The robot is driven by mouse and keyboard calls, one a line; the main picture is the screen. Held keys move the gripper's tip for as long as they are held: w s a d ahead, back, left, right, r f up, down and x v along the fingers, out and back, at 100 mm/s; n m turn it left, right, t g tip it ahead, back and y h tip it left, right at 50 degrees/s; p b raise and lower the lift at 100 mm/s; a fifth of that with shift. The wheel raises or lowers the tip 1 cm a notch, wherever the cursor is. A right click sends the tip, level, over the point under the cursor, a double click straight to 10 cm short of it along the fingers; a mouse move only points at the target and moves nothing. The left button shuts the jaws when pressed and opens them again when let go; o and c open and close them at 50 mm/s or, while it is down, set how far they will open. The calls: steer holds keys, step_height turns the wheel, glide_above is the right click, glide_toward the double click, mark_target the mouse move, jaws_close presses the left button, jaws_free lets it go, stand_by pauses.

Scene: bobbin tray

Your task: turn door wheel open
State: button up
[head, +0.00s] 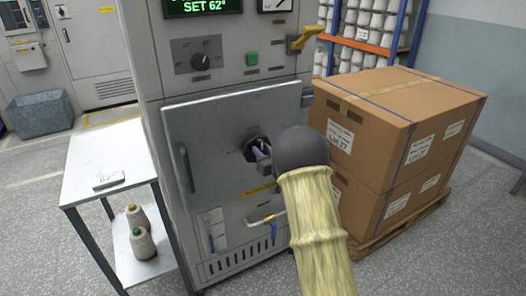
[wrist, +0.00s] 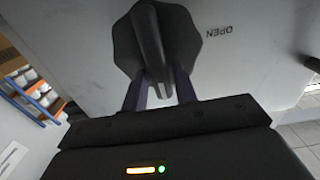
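The door wheel (head: 256,144) is a dark knob on the grey oven door (head: 210,120). In the wrist view it is an eight-sided dark disc (wrist: 185,40) with a raised grip bar (wrist: 150,40) across it, slightly tilted. The word OPEN is printed on the door to its right. My gripper (wrist: 161,85) is at the wheel, its two fingers on either side of the bar's lower end. Light gaps show between bar and fingers, so it looks open around the bar. In the head view my wrist hides part of the gripper (head: 263,158). The door looks shut.
A metal side table (head: 100,155) with a small block and bobbins below stands to the left. Stacked cardboard boxes (head: 390,110) on a pallet stand close on the right. A door handle (head: 187,167) and a lower yellow-ended lever (head: 265,219) stick out from the machine.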

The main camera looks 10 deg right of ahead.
mark_target(253, 153)
jaws_close()
steer(key=shift+f+n+b, duration=0.1)
steer(key=shift+n+b, duration=0.2)
steer(key=shift+b, duration=0.15)
steer(key=n+b, duration=0.5)
steer(key=b, duration=0.1)
steer(key=a+f+n+b, duration=0.1)
steer(key=n+b, duration=0.5)
steer(key=a+f+n+b, duration=0.1)
steer(key=n+b, duration=0.5)
steer(key=b, duration=0.1)
steer(key=shift+s, duration=0.35)
steer(key=shift+n, duration=0.3)
